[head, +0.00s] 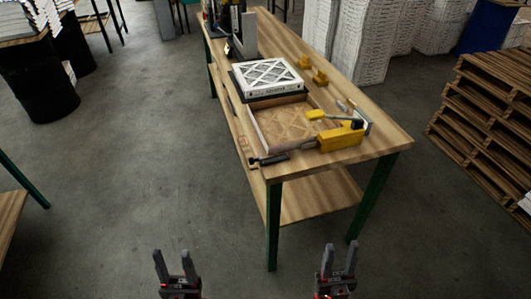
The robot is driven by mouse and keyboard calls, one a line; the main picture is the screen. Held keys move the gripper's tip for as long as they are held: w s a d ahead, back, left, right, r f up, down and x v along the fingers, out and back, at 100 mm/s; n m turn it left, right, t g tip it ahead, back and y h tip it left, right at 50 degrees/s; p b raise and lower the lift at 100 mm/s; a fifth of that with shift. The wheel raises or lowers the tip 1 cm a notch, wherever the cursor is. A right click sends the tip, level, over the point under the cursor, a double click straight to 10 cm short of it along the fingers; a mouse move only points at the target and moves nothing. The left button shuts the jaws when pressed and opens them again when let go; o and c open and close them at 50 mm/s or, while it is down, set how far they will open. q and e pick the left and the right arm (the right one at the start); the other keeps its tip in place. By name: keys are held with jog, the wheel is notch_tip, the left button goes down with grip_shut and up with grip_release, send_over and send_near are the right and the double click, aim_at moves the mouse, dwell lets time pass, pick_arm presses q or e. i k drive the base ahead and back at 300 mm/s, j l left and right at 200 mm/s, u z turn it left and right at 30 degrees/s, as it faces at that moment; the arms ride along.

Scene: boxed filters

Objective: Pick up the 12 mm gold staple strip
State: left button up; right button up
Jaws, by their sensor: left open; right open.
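My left gripper (171,254) and my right gripper (340,247) show at the bottom of the head view. Both are open and empty, with fingers pointing up the picture. They are apart from the wooden workbench (380,140), in front of its near end. On the bench are two small yellow pieces (320,76) near the right edge and a yellow tool (341,137) at the near end. A small light strip-like piece (342,106) lies near the right edge. I cannot tell which small item, if any, is the gold staple strip.
A boxed filter (268,77) lies on the bench behind a shallow wooden tray (262,137). A dark-handled tool (270,159) is at the near left edge. Pallets (480,110) stand at right. The floor (225,225) before the bench is clear.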

aim_at(350, 101)
jog(key=i+l+z, duration=0.45)
jog(key=i+l, duration=0.35)
jog(key=i, duration=0.05)
